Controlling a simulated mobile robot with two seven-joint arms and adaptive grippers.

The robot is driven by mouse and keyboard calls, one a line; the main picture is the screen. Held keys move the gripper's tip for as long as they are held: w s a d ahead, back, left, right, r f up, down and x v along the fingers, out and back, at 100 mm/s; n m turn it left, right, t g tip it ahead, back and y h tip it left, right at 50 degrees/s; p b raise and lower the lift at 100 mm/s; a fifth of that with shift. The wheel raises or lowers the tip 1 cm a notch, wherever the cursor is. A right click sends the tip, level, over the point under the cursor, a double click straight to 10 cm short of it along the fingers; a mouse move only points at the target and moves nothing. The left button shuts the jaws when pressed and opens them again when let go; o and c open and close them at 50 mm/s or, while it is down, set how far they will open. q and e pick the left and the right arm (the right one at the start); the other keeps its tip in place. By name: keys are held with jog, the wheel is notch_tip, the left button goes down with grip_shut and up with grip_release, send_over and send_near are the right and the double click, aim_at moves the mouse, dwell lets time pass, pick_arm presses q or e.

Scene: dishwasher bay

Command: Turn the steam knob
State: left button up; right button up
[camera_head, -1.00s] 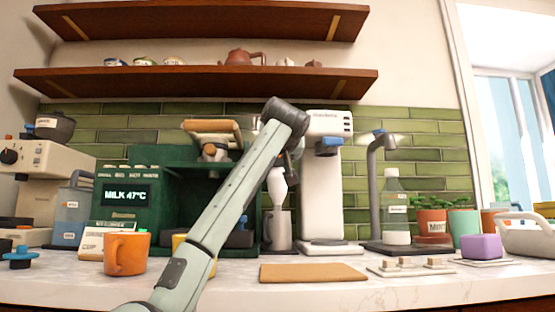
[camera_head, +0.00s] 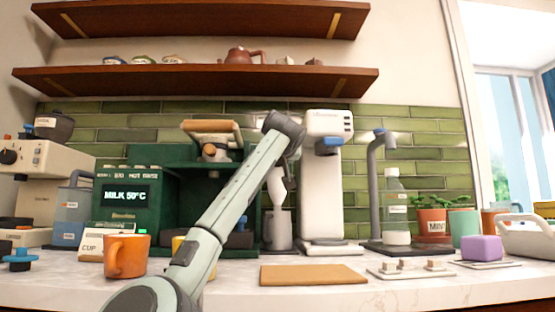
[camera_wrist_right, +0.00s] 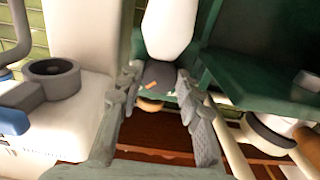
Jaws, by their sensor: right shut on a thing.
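The steam knob looks like a dark grey piece with a small orange mark (camera_wrist_right: 158,74) in the wrist view. My right gripper (camera_wrist_right: 158,88) has its two ribbed fingers on either side of it and is shut on it. In the head view my right arm reaches up to the right side of the green coffee machine (camera_head: 228,166), and its wrist hides the knob and most of the gripper. The machine's display (camera_head: 126,195) reads "MILK 50°C". A white slender piece (camera_head: 277,187) hangs above a grey pitcher (camera_head: 278,232). My left gripper is not in view.
A white grinder-like machine (camera_head: 324,190) stands close on the right of the knob. An orange mug (camera_head: 127,256) stands front left and a tan mat (camera_head: 313,274) lies front centre. Wooden shelves (camera_head: 200,82) hang above.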

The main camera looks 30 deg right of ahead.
jog(key=shift+c, duration=0.7)
jog(key=shift+n, duration=0.4)
jog(key=n+b, duration=0.2)
jog(key=n, duration=1.5)
jog(key=shift+d+r, duration=0.1)
jog(key=o, duration=1.2)
jog(key=shift+c, duration=0.2)
